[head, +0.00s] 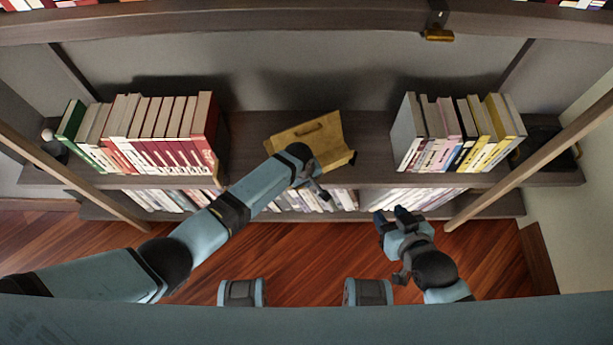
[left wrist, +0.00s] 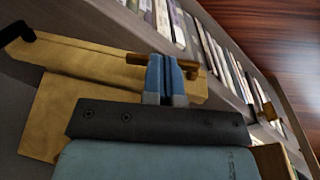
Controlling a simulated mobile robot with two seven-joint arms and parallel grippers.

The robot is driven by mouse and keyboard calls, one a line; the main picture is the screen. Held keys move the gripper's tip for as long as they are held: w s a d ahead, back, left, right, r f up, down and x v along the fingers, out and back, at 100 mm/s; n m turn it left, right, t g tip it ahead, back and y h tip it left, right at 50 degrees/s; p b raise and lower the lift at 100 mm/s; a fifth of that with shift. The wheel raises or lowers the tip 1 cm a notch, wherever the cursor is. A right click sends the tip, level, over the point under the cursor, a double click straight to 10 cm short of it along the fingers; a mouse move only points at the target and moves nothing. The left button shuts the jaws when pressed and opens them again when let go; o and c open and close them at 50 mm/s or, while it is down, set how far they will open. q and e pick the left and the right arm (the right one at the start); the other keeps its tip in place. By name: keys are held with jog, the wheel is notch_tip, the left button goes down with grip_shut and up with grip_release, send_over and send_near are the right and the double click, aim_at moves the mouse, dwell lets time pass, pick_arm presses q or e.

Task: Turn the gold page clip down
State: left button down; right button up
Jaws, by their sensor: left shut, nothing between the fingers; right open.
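In that view a short gold-brown bar (left wrist: 137,59), which looks like the page clip, lies along the stand's ledge, partly hidden by my fingers. My left gripper (left wrist: 165,70) is shut and empty, its tips at this bar; I cannot tell whether they touch. In the head view my left gripper (head: 322,191) is at the stand's front. My right gripper (head: 393,216) is open and empty, before the shelf edge at right.
Upright books stand in a left row (head: 150,125) and a right row (head: 455,130) on the same shelf (head: 245,135). More books (head: 300,202) stand on the shelf below. A gold fitting (head: 439,36) hangs from the upper shelf. Bare shelf lies on both sides of the stand.

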pick_arm(q)
jog(key=shift+d+f+y, duration=0.1)
jog(key=shift+d+y, duration=0.15)
jog(key=shift+y, duration=0.05)
jog(key=shift+w+f, duration=0.1)
jog(key=shift+f, duration=0.05)
jog(key=shift+d+f, duration=0.1)
jog(key=shift+f, duration=0.05)
jog(key=shift+p, duration=0.3)
